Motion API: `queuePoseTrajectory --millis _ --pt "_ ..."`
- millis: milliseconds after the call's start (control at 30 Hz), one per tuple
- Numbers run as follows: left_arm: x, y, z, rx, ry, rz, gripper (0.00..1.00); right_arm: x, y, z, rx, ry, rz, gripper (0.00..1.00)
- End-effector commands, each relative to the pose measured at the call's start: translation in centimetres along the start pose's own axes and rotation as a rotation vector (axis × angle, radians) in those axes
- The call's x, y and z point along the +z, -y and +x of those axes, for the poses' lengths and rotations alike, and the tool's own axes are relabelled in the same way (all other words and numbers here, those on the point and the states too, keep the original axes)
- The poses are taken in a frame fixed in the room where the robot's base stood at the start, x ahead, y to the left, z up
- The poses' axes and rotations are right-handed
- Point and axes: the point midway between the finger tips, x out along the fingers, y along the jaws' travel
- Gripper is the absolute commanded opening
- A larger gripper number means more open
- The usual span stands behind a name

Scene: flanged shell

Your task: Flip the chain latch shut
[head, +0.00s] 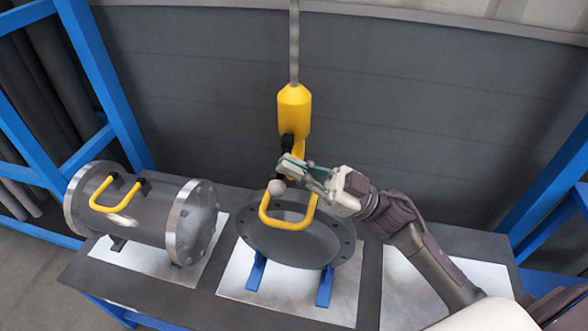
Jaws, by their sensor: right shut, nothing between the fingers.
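A yellow hoist block (294,112) hangs from a grey chain (294,45) at the centre. Below it are a dark joint and part of a yellow hook (299,148). The latch cannot be made out behind my gripper. My right gripper (287,171) comes in from the right, just below the hook, shut and empty. A small pale ball (277,187) shows at its fingertips. Just below, a yellow handle (289,222) stands on the round grey flanged cover (315,250). I cannot tell whether the hook passes through the handle. My left gripper is out of view.
The cover sits on blue supports (324,286) over a pale mat (235,275) on the dark table (183,289). A grey flanged cylinder (150,222) with a yellow handle lies at the left. A bare pale mat (405,290) is at the right. Blue frames stand at both sides.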

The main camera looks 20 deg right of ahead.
Motion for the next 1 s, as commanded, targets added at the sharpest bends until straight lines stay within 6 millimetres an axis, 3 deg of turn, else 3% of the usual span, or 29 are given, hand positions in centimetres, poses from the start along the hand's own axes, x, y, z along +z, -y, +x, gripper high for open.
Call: queuePoseTrajectory --millis 33,300,1000 --pt "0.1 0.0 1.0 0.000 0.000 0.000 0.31 0.7 0.1 -0.4 -0.026 0.002 -0.041 0.00" --pt "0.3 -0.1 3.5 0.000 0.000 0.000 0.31 1.9 0.1 -1.1 -0.157 0.001 -0.263 0.00" --pt "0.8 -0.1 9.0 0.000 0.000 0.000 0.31 4.6 -1.6 -2.7 -0.493 0.001 -0.837 0.00"
